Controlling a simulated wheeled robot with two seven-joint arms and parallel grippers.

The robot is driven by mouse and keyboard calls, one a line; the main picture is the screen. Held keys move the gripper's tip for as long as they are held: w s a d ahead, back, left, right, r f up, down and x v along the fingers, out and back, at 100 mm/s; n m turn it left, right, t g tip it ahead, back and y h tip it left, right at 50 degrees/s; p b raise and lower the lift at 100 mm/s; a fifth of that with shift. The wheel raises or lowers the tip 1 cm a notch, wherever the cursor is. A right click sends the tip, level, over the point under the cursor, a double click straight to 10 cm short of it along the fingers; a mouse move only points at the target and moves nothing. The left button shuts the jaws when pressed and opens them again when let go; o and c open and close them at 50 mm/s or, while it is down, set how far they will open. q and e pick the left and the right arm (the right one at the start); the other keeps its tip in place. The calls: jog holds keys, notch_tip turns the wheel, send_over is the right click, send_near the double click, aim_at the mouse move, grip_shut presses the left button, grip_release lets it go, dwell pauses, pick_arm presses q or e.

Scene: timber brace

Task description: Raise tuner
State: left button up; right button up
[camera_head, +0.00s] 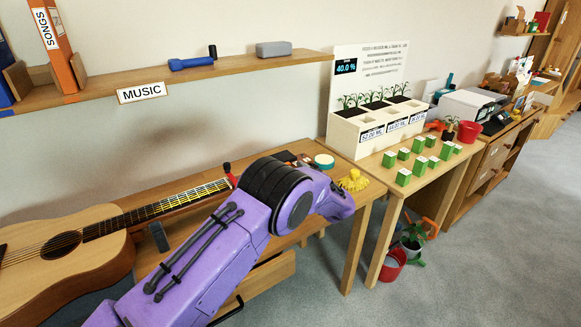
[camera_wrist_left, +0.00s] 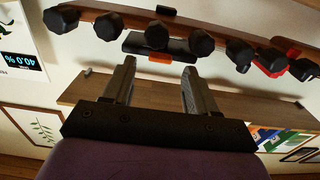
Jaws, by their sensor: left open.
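The likely tuner is a black bar with an orange patch (camera_wrist_left: 160,57) in the left wrist view. It lies against the wooden headstock (camera_wrist_left: 190,22), amid a row of black round knobs. My left gripper (camera_wrist_left: 159,65) is open, with its two fingers pointing toward the bar, which lies just beyond the fingertips. I cannot tell whether they touch. In the head view, my purple left arm hides the gripper and most of the headstock. The guitar (camera_head: 62,243) lies on the table at the left. My right gripper is not in view.
A wall shelf (camera_head: 180,73) labelled MUSIC runs above the guitar; it also shows in the left wrist view (camera_wrist_left: 240,106). A red-and-black piece (camera_head: 228,173) stands at the guitar neck. A yellow tufted object (camera_head: 354,180) and a round teal-rimmed item (camera_head: 324,161) lie right of the arm.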

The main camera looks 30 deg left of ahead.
aim_at(281, 159)
pick_arm(q)
jog(key=shift+x, duration=1.25)
grip_shut()
jog(key=shift+r+p, duration=0.45)
jog(key=shift+p, duration=0.2)
jog(key=a+r+g+h+p, duration=0.1)
jog(key=r+h+p, duration=0.1)
jog(key=p, duration=0.2)
jog(key=r+g+h+p, duration=0.1)
jog(key=r+h+p, duration=0.1)
jog(key=p, duration=0.2)
jog(key=w+a+r+h+p, duration=0.1)
jog(key=r+h+p, duration=0.1)
jog(key=h+p, duration=0.1)
jog(key=shift+a+g+p, duration=0.35)
jog(key=shift+g+p, duration=0.05)
jog(key=shift+p, duration=0.1)
jog(key=shift+w+a+r+p, duration=0.25)
jog(key=shift+a+p, duration=0.25)
jog(key=shift+p, duration=0.15)
jog(key=shift+w+a+r+p, duration=0.35)
jog(key=shift+a+r, duration=0.2)
jog(key=shift+a, duration=0.15)
jog(key=shift+w+a+r, duration=0.2)
jog(key=shift+w+a, duration=0.1)
jog(key=shift+a, duration=0.25)
